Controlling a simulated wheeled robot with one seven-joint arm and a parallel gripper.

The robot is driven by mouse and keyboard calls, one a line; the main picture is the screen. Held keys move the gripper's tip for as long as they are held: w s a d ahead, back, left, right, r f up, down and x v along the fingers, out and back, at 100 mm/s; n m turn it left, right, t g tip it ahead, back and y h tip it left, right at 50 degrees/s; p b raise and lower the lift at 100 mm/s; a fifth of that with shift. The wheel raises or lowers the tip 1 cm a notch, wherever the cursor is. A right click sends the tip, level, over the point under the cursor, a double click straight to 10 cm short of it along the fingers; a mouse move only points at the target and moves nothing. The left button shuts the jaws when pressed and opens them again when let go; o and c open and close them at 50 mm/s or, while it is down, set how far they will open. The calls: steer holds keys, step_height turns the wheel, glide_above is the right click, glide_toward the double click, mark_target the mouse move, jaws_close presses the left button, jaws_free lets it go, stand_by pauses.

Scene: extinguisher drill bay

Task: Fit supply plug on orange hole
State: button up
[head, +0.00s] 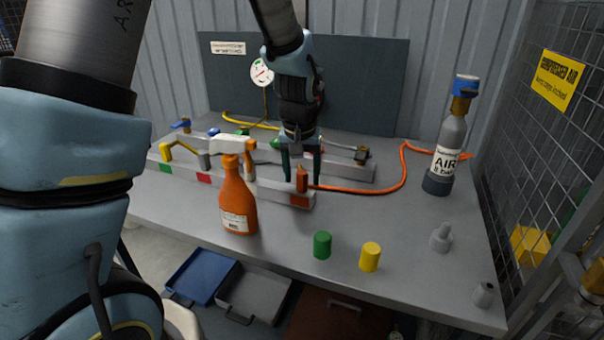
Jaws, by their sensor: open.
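The supply plug (302,178) is a small orange upright piece at the right end of a low grey block. An orange hose (370,190) runs right from beside it.
An orange spray bottle (238,205) stands front left of the block. Green (322,245) and yellow (370,257) cylinders stand in front. A grey AIR bottle (446,150) stands at right. A gauge (262,72) hangs on the back panel.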

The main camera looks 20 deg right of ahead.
steer(key=b+v, duration=0.1)
steer(key=v, duration=0.9)
steer(key=shift+r, duration=0.4)
